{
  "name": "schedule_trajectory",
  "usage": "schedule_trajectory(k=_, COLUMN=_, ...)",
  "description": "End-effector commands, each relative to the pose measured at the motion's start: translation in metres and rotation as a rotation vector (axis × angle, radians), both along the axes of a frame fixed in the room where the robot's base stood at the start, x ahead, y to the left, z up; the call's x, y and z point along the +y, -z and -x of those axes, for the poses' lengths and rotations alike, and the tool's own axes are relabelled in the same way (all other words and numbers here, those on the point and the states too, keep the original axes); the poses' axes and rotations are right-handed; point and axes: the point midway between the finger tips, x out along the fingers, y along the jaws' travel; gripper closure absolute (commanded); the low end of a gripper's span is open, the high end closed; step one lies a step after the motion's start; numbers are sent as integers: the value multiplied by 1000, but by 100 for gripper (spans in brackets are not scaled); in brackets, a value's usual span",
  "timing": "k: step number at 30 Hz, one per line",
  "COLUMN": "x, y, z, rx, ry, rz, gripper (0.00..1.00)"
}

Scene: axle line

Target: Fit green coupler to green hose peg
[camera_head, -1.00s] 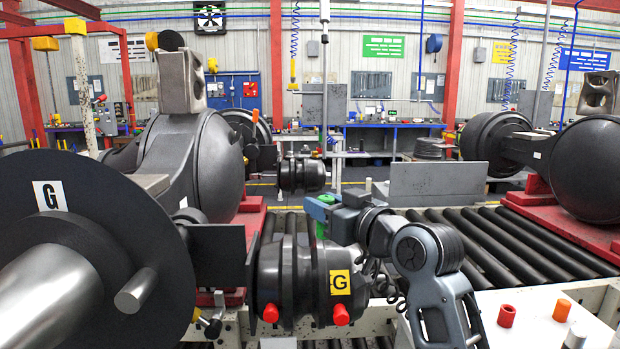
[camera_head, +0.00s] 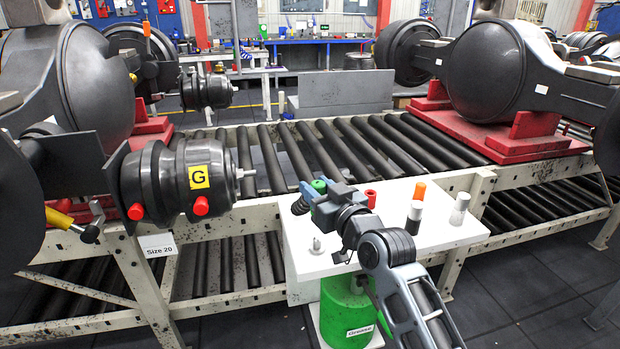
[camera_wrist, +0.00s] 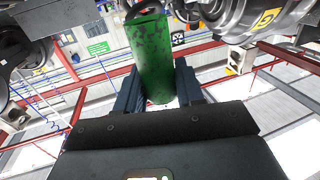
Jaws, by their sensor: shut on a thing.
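My gripper (camera_head: 314,190) is shut on a green coupler (camera_head: 319,186), above the left rear part of a white tabletop. In the wrist view the coupler (camera_wrist: 155,62) is a scuffed green cylinder between the two jaws (camera_wrist: 157,92), pointing out past their tips. A small pale upright peg (camera_head: 317,244) stands on the tabletop's left part, below and apart from the coupler. I cannot tell whether it is the green hose peg; no plainly green peg shows. Part of the coupler is hidden by my gripper in the head view.
The white tabletop (camera_head: 455,232) holds a red cap (camera_head: 371,198), markers (camera_head: 415,212) and a white bottle (camera_head: 459,208). A green grease drum (camera_head: 345,315) stands underneath. A dark hub marked G (camera_head: 165,185) is to the left. A roller conveyor (camera_head: 290,150) lies behind.

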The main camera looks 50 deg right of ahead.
Motion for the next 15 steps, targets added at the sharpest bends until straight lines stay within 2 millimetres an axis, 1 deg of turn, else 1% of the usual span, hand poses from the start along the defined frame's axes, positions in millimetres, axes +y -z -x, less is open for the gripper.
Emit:
schedule_trajectory(k=12, x=0, y=0, z=1, rx=-1, ry=1, rz=0, gripper=100)
schedule_trajectory(k=15, x=0, y=4, z=1, rx=-1, ry=1, rz=0, gripper=100)
